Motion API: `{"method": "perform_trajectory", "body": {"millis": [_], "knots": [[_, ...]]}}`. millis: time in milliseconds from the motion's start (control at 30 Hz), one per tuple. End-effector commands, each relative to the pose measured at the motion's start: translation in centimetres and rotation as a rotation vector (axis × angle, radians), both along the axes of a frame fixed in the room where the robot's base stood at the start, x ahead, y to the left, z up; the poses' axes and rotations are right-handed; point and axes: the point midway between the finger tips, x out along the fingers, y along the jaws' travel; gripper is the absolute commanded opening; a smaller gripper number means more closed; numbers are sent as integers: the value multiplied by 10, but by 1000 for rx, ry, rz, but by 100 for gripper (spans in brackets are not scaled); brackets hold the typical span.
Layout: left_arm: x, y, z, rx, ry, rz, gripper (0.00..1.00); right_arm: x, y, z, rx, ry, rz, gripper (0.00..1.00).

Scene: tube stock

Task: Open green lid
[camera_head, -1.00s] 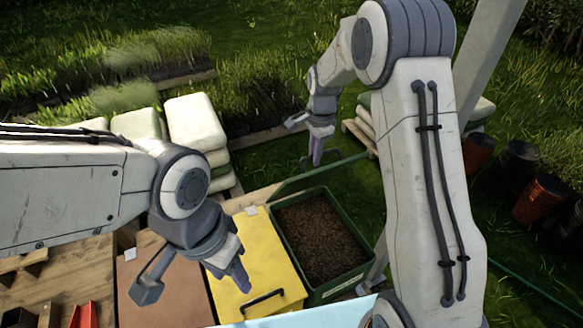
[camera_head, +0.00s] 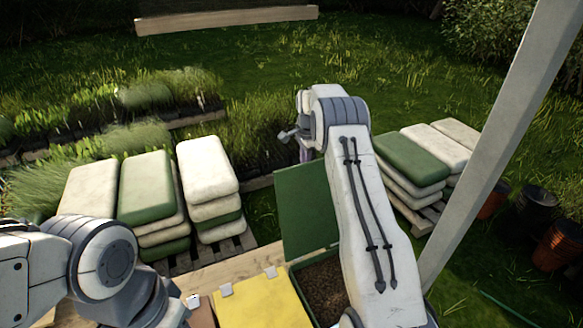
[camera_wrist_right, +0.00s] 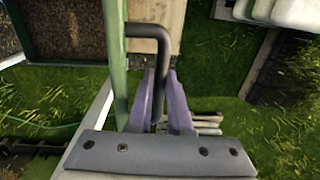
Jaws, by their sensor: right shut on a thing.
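The green lid (camera_head: 305,212) is raised behind the green bin and tilted up, with its flat face showing in the head view. The bin (camera_head: 296,276) below is open and holds dark brown soil. My right gripper (camera_head: 303,152) is at the lid's far top edge, partly hidden by my right arm. In the right wrist view, its purple fingers (camera_wrist_right: 165,100) are shut on the lid's black handle (camera_wrist_right: 150,32). The lid shows there edge-on (camera_wrist_right: 118,60). My left arm is at the lower left; its fingertips are out of view.
A yellow lid (camera_head: 262,302) lies closed beside the bin. Stacks of white and green sacks (camera_head: 207,180) stand behind on pallets, with more sacks (camera_head: 410,160) at the right. A grey post (camera_head: 500,140) slants along the right side. Grass lies open beyond.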

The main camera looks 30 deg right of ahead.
Motion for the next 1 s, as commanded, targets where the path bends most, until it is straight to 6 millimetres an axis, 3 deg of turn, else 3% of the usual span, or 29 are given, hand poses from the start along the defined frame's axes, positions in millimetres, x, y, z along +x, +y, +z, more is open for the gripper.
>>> {"method": "perform_trajectory", "body": {"millis": [167,600,633,700,1000], "knots": [[0,0,1,0,0,0,50,3,-12,-3,-6,-4,-13,0],[0,0,1,0,0,0,50,7,-9,-3,-6,-8,-9,0],[0,0,1,0,0,0,50,7,-9,-3,-6,-8,-9,29],[0,0,1,0,0,0,50,7,-8,-3,-5,-7,-8,47],[0,0,1,0,0,0,50,4,-10,-4,-2,-2,-11,47]]}}
